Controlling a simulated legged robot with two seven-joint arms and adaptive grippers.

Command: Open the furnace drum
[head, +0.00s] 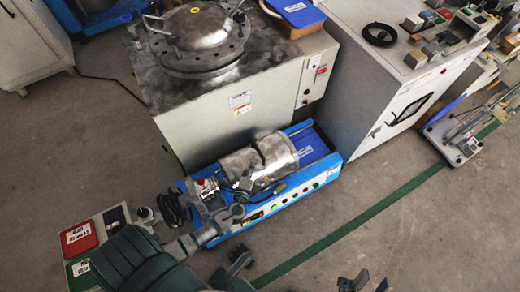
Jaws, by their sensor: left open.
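The furnace drum (200,28) appears to be the round steel vessel at the top left. My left gripper (238,208) is at the end of a grey wrist, in front of the blue machine and well below the drum. It is open, and its fingers are hard to separate from the machine behind. My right gripper (362,283) shows only as dark finger parts at the bottom edge. Neither gripper is at the drum.
A blue machine (270,213) with a horizontal steel cylinder (273,157) stands before the cabinet. A white cabinet (352,100) stands to its right. Red (80,238) and green (85,265) labelled trays lie lower left. The floor (420,235) at lower right is clear.

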